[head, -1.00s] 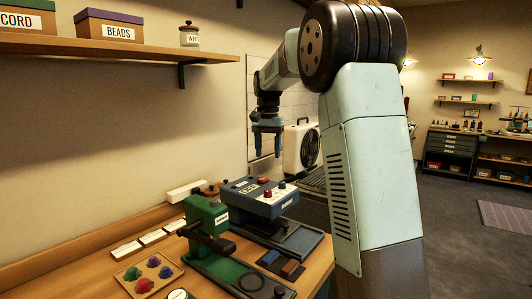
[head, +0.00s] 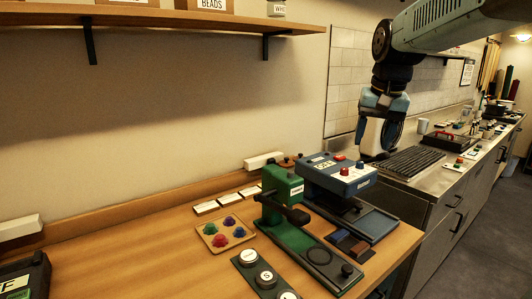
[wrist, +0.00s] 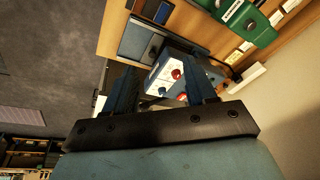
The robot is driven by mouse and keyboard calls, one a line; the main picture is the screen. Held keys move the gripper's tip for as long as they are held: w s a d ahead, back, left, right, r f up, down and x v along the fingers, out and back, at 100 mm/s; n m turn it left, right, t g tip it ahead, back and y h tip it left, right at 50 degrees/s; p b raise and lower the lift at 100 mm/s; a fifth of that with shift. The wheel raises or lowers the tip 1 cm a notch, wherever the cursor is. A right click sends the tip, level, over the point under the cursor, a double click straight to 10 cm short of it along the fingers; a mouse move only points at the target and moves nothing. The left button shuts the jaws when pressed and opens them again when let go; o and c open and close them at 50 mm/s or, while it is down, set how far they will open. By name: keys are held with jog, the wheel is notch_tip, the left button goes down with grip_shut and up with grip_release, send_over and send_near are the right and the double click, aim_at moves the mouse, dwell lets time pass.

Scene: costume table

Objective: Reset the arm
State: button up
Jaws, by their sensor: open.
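My gripper (head: 376,138) hangs from my raised arm at the upper right of the head view, in front of the tiled wall. It is open, with nothing between its fingers. In the wrist view its two blue fingers (wrist: 160,82) stand apart, with the blue machine behind them. The blue machine (head: 338,176), with red and blue knobs and a label, sits on the wooden table below and to the left of my gripper. It also shows in the wrist view (wrist: 165,72). My gripper is clear of it.
A green press (head: 285,195) stands beside the blue machine on the wooden table (head: 150,255). A tray of coloured pieces (head: 226,232) and a strip of round buttons (head: 263,274) lie left of it. A shelf (head: 200,18) overhangs the table. A metal counter (head: 440,178) runs right.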

jog(key=s+f+n+t, duration=0.1)
jog(key=s+f, duration=0.1)
jog(key=s, duration=0.3)
jog(key=s+a+f+n+t, duration=0.1)
jog(key=s+f, duration=0.2)
jog(key=s, duration=0.3)
jog(key=s+f+n, duration=0.1)
jog(key=s+f, duration=0.1)
jog(key=s, duration=0.4)
jog(key=shift+a+f+t, duration=0.15)
jog(key=shift+f+t, duration=0.25)
jog(key=shift+s, duration=0.1)
dwell(0.5)
